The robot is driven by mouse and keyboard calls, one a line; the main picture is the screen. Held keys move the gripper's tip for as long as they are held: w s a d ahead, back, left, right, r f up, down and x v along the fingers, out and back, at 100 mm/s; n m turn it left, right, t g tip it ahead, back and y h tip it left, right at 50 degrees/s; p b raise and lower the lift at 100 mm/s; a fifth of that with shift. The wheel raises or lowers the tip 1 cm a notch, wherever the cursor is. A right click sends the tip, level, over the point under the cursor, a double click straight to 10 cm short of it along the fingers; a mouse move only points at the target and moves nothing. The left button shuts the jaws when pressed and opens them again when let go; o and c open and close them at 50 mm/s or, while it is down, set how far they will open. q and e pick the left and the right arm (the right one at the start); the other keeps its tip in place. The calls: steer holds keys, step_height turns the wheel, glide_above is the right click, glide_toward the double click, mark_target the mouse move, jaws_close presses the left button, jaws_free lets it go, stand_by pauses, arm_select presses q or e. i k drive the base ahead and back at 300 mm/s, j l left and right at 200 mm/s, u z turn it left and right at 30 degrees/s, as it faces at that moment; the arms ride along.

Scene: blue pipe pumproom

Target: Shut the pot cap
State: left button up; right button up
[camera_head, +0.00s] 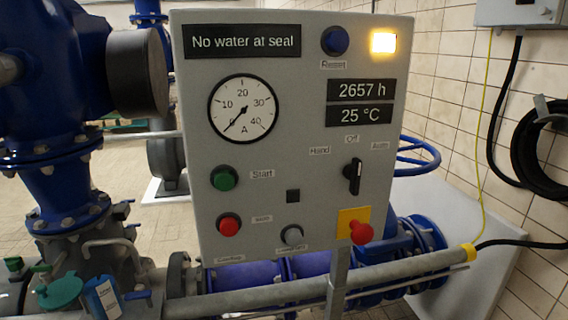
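A teal-green round cap (60,291) shows at the lower left, beside the dark pump body. It looks tilted, with its broad face toward me. I cannot tell whether it is the pot cap or how it is joined to a pot; what lies beneath it is cut off or hidden. A small blue container with a white label (103,297) stands just right of it. Neither of my grippers is in view.
A grey control panel (300,200) with a gauge, buttons and a red knob fills the middle. A grey rail (400,272) crosses in front of blue pipes. A large blue pipe (58,195) rises at the left. A black hose (540,150) hangs at the right wall.

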mark_target(62, 292)
steer(key=k+l+u, duration=0.1)
steer(key=u, duration=1.35)
